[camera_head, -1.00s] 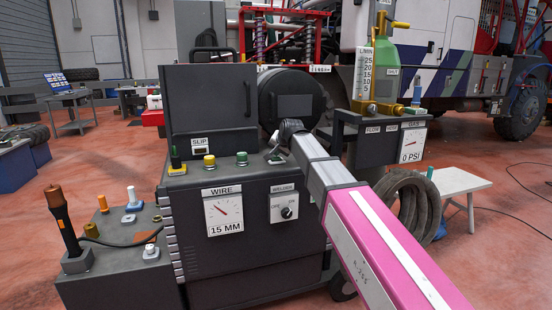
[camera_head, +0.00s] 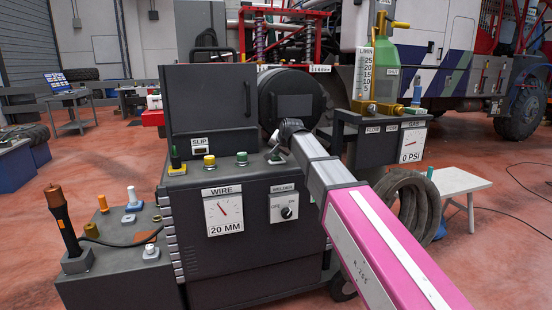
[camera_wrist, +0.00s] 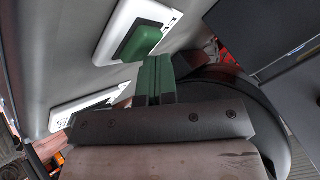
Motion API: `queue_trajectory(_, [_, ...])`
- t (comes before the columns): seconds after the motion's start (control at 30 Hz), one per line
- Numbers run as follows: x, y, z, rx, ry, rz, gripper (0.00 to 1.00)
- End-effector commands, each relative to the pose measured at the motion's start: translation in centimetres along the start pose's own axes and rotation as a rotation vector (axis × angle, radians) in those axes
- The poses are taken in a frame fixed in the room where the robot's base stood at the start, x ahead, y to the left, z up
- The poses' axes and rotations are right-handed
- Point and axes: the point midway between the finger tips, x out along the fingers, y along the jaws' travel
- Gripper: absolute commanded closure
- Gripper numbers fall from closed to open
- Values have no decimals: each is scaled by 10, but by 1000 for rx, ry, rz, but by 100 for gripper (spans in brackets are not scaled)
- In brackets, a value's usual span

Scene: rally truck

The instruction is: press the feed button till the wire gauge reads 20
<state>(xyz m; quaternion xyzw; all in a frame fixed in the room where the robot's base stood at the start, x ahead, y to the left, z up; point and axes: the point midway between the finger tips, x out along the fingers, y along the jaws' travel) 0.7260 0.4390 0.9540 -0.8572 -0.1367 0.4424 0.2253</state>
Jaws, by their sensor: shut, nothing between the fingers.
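The wire gauge (camera_head: 223,213) on the front of the dark machine reads 20 MM, its red needle on the dial. A green button (camera_head: 241,158) and a yellow button (camera_head: 209,161) stand on the machine's top edge. No label naming the feed button can be read. My gripper (camera_head: 276,157) is shut and empty, low over the machine top, right of the green button. In the wrist view its dark green fingers (camera_wrist: 153,80) point towards a green button in a white frame (camera_wrist: 133,40). I cannot tell whether they touch it.
The welder knob (camera_head: 287,212) is right of the gauge. A gas stand with a PSI gauge (camera_head: 411,145) is at the right, above a coiled hose (camera_head: 408,205).

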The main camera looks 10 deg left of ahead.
Motion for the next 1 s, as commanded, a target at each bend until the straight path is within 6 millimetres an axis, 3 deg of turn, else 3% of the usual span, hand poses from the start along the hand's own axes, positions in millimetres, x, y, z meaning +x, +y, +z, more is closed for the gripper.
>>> queue_trajectory(0.73, [-12, -9, -9, 0, 1, 0, 100])
queue_trajectory(1.0, [-26, -20, -20, 0, 1, 0, 100])
